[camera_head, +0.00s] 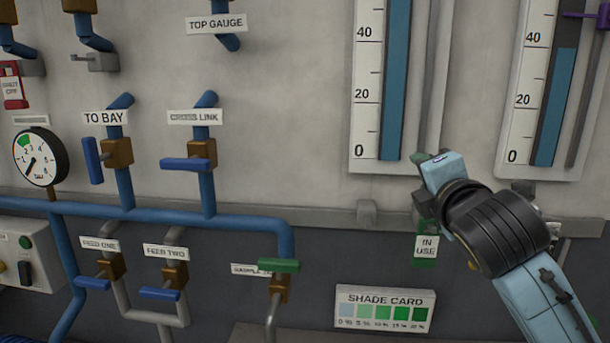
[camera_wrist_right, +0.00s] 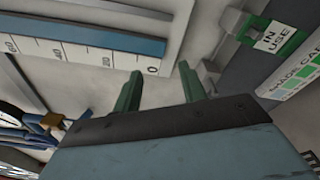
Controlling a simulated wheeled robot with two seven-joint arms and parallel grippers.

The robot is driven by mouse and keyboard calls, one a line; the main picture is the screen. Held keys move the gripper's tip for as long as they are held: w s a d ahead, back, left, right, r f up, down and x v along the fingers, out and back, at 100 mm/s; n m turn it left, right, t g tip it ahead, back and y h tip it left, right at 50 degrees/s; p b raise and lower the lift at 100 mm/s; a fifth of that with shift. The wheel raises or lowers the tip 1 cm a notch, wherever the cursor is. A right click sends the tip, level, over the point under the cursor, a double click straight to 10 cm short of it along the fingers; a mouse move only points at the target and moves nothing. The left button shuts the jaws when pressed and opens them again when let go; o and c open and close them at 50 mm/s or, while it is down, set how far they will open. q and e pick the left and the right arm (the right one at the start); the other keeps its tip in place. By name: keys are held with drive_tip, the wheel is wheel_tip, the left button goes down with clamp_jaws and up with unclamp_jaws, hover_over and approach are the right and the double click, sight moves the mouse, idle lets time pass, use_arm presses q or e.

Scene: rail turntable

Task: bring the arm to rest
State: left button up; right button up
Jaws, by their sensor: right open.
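My right arm (camera_head: 500,235) comes in from the lower right in the head view and reaches toward the wall by the bottom of the left level gauge (camera_head: 365,100). The right gripper is mostly hidden behind its own wrist there; a bit of a green finger shows at its tip. In the right wrist view the two green fingers of my right gripper (camera_wrist_right: 161,90) stand apart with nothing between them. The gauge's scale (camera_wrist_right: 90,55) lies beyond the fingers to the upper left. My left gripper is not in view.
A green IN USE tag (camera_head: 426,245) hangs just below my right wrist; it also shows in the right wrist view (camera_wrist_right: 272,38). A shade card (camera_head: 385,310) is below. Blue pipes (camera_head: 180,213) with valves and a dial gauge (camera_head: 41,157) fill the left. A second level gauge (camera_head: 525,120) stands at right.

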drive_tip(key=s+f+m+g, duration=0.3)
drive_tip(key=s+f+m, duration=0.1)
drive_tip(key=f, duration=0.6)
drive_tip(key=s+f+m+g, duration=0.2)
drive_tip(key=s+f+m, duration=0.15)
drive_tip(key=f, duration=0.55)
drive_tip(key=s+f+m+g, duration=0.3)
drive_tip(key=s+f+m, duration=0.15)
drive_tip(key=f, duration=0.55)
drive_tip(key=s+d+f+m+g, duration=0.1)
drive_tip(key=s+f+m+g, duration=0.3)
drive_tip(key=s+f, duration=0.55)
drive_tip(key=s+d+f+m+g, duration=0.15)
drive_tip(key=s+f+m, duration=0.4)
drive_tip(key=s, duration=0.65)
wheel_tip(320, 180, down, 29)
drive_tip(key=s+g+b, duration=0.1)
drive_tip(key=g+b, duration=0.1)
drive_tip(key=b, duration=0.4)
use_arm(q)
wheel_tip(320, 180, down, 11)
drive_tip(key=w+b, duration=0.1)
drive_tip(key=b, duration=0.4)
use_arm(e)
drive_tip(key=s+d+f+n+g, duration=0.1)
drive_tip(key=s+d+f, duration=0.1)
drive_tip(key=s+f, duration=1.5)
wheel_tip(320, 180, down, 4)
drive_tip(key=shift+d+f, duration=0.1)
drive_tip(key=shift+d, duration=0.3)
